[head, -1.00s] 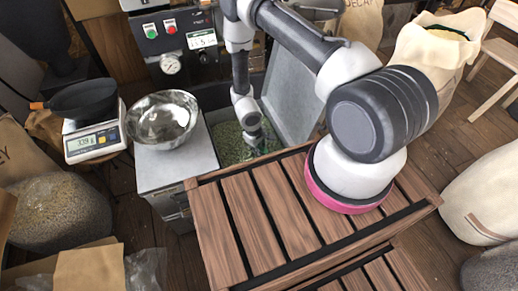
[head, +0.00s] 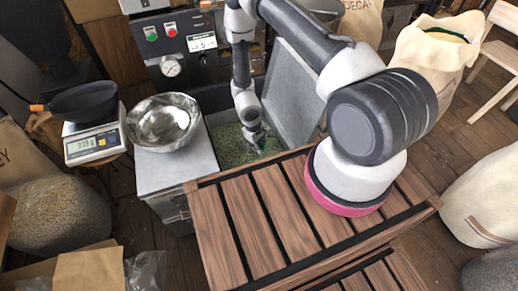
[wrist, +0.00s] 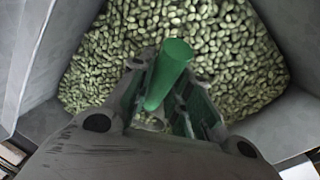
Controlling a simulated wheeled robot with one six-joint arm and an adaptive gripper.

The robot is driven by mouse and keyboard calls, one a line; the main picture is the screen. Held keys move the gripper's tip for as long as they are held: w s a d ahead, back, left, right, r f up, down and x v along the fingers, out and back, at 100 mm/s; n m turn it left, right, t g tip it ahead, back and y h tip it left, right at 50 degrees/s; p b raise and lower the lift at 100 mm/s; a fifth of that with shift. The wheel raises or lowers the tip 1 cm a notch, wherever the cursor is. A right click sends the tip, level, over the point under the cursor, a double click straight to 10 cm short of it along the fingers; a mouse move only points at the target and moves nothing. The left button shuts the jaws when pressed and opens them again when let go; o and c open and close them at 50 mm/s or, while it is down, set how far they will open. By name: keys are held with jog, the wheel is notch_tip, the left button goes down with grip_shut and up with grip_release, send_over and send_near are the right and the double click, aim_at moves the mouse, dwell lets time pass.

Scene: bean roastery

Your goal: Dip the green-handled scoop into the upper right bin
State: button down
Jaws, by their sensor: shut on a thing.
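My gripper (wrist: 165,112) is shut on the green handle of the scoop (wrist: 171,68), which points up between the fingers in the wrist view. The scoop's bowl is hidden or cannot be made out. Below it lie pale green beans (wrist: 240,60) in a grey-walled bin (wrist: 38,62). In the head view my gripper (head: 254,138) is low inside the bin, over the beans (head: 228,146). Whether the scoop touches the beans cannot be told.
A grey slanted panel (head: 292,92) stands at the bin's right. A steel bowl (head: 163,121) sits on the cabinet at the left, beside a scale (head: 95,143) with a black pan (head: 82,101). A slatted wooden top (head: 255,215) is in front.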

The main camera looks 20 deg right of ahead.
notch_tip(320, 180, up, 15)
dwell(1.5)
